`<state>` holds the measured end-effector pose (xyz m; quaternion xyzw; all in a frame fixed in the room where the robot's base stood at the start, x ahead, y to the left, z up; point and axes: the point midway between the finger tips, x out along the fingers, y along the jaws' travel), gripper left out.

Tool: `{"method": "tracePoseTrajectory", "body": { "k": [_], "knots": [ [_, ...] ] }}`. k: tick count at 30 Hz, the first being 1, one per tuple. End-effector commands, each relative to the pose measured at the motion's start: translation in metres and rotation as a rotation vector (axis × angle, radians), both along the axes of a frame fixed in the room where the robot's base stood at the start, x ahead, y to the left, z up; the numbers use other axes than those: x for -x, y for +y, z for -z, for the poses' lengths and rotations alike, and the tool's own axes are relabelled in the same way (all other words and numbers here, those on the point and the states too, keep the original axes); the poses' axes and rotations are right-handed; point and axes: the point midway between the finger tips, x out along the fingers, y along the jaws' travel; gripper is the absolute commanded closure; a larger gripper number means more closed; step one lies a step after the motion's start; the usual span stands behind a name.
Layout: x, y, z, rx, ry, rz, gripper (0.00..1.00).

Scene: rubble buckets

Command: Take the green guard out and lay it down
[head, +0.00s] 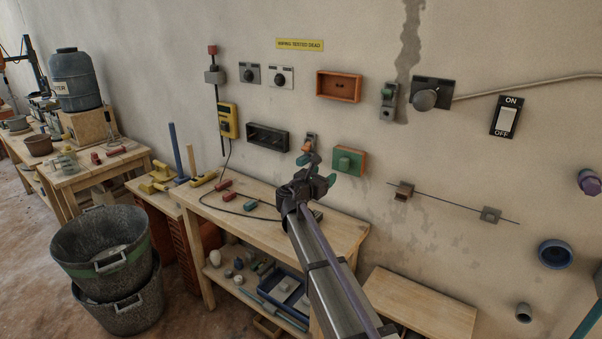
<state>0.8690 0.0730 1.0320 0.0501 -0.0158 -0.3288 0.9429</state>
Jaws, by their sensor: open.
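The green guard (346,163) sits in an orange wall box (364,163), with a small pale knob at its middle. My gripper (317,169) is open and empty, just left of and slightly below the box in the picture. Its fingers are apart, and a gap to the green guard shows. I cannot tell how far the gripper is from the wall. Behind it, a small grey wall fitting with an orange part (308,143) is partly hidden.
The wooden bench (335,232) below holds red pieces (222,196), a green piece (249,205) and a dark cable. Its right part looks mostly clear. A lower wooden surface (420,303) at right is bare. A thin rail with fittings (403,191) crosses the wall at right.

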Motion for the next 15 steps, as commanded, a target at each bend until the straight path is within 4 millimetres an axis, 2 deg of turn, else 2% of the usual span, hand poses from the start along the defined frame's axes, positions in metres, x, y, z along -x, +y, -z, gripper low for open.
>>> {"method": "tracePoseTrajectory", "body": {
  "k": [3, 8, 11, 15],
  "knots": [
    [0.001, 0.001, -0.001, 0.090, 0.063, -0.019, 0.40],
    [-0.003, -0.002, -0.001, 0.094, 0.068, -0.016, 0.40],
    [-0.014, -0.009, -0.001, 0.093, 0.068, -0.014, 0.40],
    [-0.038, -0.028, -0.001, 0.091, 0.067, -0.013, 0.40]
  ]
}}
